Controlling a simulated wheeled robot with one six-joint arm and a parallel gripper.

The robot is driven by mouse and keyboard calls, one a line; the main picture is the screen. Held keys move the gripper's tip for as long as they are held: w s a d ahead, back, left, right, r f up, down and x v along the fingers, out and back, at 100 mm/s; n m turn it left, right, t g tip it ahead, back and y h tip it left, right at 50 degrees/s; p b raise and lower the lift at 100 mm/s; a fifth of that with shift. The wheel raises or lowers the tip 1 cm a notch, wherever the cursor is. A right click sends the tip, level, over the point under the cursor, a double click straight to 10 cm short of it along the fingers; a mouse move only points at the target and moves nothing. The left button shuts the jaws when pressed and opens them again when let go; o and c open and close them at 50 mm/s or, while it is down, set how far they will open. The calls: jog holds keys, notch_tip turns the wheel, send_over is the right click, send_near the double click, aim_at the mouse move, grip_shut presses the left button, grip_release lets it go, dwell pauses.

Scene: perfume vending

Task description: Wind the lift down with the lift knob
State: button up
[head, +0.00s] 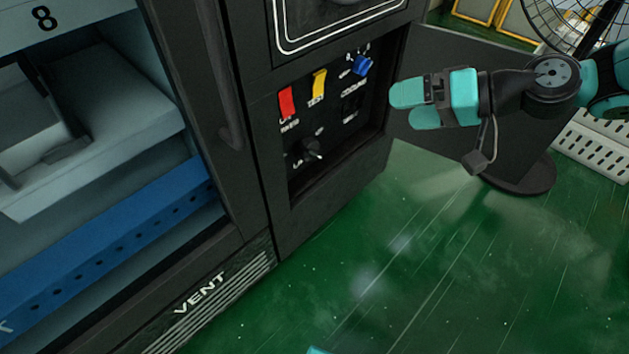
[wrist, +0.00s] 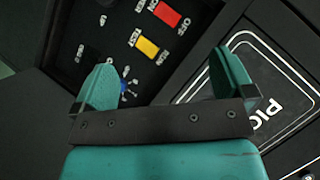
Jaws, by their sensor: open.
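The recessed control panel (head: 325,115) sits low on the black machine. A dark round knob (head: 312,150), apparently the lift knob, is at its lower left; the lettering beside it is too small to read surely. A blue knob (head: 363,65) is at the panel's upper right and also shows in the wrist view (wrist: 124,87), partly behind a finger. My gripper (head: 407,103) is open and empty, right of the panel and apart from it. In the wrist view its teal fingers (wrist: 163,68) are spread before the panel; I cannot make out the dark knob there.
A red switch (head: 287,103) and a yellow switch (head: 319,84) are on the panel above the dark knob. An opened dark door (head: 440,65) stands behind my gripper. At left is an open bay with a blue ledge (head: 110,240). The green floor (head: 400,260) is clear in front.

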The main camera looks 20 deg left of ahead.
aim_at(318, 154)
jog(key=w+a+f+m+t+y+b, duration=0.15)
jog(key=f+b, duration=0.35)
jog(key=f, duration=0.5)
jog(key=w+a+f+g+y+b, duration=0.1)
jog(key=w+f+y+b, duration=0.3)
jog(key=f, duration=0.6)
jog(key=a+f+b, duration=0.1)
jog(key=a+b, duration=0.1)
jog(key=a, duration=0.3)
jog(key=a+f+h+b, duration=0.1)
jog(key=a+b, duration=0.2)
jog(key=a, duration=0.2)
jog(key=a+f+h+b, duration=0.1)
jog(key=a+b, duration=0.1)
jog(key=a, duration=0.4)
jog(key=shift+t+h+b, duration=0.25)
jog(key=shift+b, duration=0.15)
jog(key=shift+a, duration=0.4)
jog(key=c, duration=0.9)
